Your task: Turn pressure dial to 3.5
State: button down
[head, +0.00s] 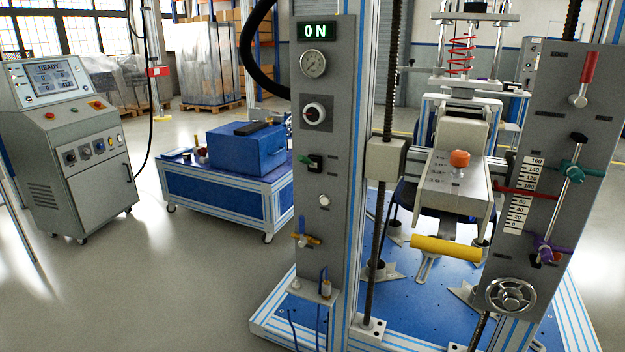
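A tall grey panel (340,200) stands in the middle of the head view. Near its top, under a lit green "ON" display (315,31), is a round pressure gauge (313,64); its needle reading is too small to tell. Below the gauge is a round black-and-white dial (314,113) on a dark plate; its setting cannot be read. No label reading "pressure" is legible, so I cannot confirm this is the pressure dial. My gripper is not in view.
Below the dial are a green-and-black switch (312,162), a white button (324,201) and a blue-and-orange valve (304,239). A right panel (545,95) carries levers and a handwheel (510,295). A control console (75,140) and blue cart (215,190) stand left. Floor at front left is clear.

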aim_at(314, 113)
jog(key=i+l+u, duration=0.2)
jog(key=i+l, duration=0.15)
jog(key=i+l+u, duration=0.2)
jog(key=l, duration=0.3)
jog(key=i, duration=0.1)
